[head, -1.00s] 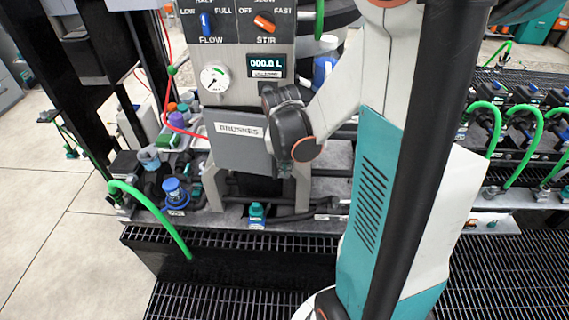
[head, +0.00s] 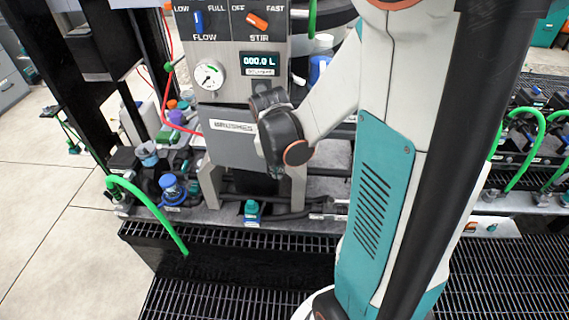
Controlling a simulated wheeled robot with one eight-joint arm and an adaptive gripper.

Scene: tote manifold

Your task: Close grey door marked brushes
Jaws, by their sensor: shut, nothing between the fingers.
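The grey door (head: 228,145) with a white label reading BRUSHES is on the front of the grey machine (head: 240,92), below the gauge and the display. It looks close to the machine front, but I cannot tell whether it is fully closed. A dark gap shows beneath it. My gripper (head: 268,100) is at the door's upper right, with the dark wrist covering part of the door's right side. The gripper is shut with nothing held. Its fingertips are mostly hidden, so contact with the door is unclear.
The gauge (head: 208,75), blue flow knob (head: 198,21) and orange stir knob (head: 257,21) sit above the door. Blue-capped fittings (head: 171,187) and a teal-capped bottle (head: 252,209) stand below it. Green hoses (head: 150,205) arch at left and right.

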